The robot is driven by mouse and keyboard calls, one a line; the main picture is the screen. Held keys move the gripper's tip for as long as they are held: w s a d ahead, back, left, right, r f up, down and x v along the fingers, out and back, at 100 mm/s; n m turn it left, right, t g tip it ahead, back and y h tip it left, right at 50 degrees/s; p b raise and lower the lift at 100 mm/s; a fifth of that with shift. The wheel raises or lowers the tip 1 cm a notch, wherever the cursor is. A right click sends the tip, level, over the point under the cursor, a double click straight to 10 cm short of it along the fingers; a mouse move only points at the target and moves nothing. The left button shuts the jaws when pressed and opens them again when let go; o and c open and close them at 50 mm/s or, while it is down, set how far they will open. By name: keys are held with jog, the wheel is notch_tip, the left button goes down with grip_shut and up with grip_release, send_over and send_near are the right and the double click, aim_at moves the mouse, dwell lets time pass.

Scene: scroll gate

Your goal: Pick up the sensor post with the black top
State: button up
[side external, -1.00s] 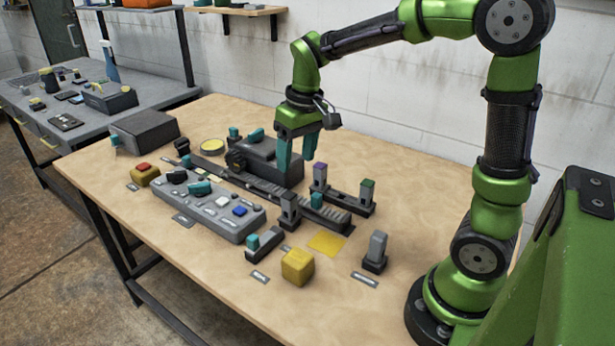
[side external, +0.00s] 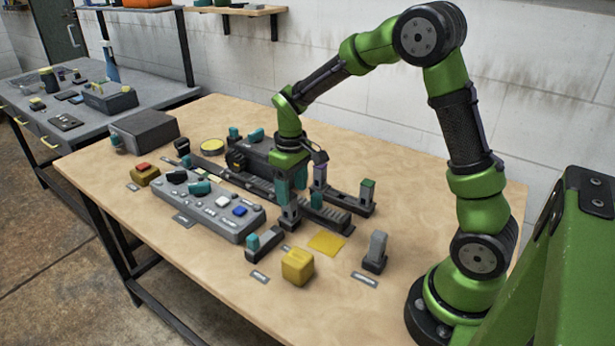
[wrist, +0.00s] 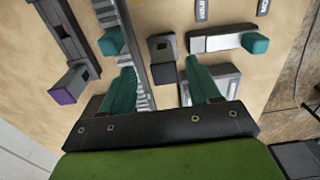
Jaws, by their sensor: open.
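The sensor post with the black top (side external: 289,214) stands upright on the table beside the dark toothed rail. In the wrist view its dark top (wrist: 161,44) shows just ahead of my fingertips, in line with the space between them. My gripper (side external: 291,190) points down at the post, its teal fingers open and empty; they also show in the wrist view (wrist: 159,67). In the side view the near finger overlaps the upper part of the post, so I cannot tell if they touch.
A post with a purple top (side external: 320,172) and one with a green top (side external: 367,186) stand on a bracket to the right. A grey control panel (side external: 225,222), a teal-ended lever block (side external: 264,243) and a yellow block (side external: 298,266) are close by.

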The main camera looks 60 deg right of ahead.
aim_at(289, 210)
jog(key=shift+w+a+f, duration=0.1)
jog(key=shift+w+f, duration=0.1)
jog(key=shift+f, duration=1.2)
jog(key=shift+w+a+f, duration=0.1)
jog(key=shift+w+f, duration=0.05)
jog(key=shift+f, duration=1.2)
jog(key=shift+c, duration=0.4)
grip_shut()
jog(key=shift+r, duration=0.15)
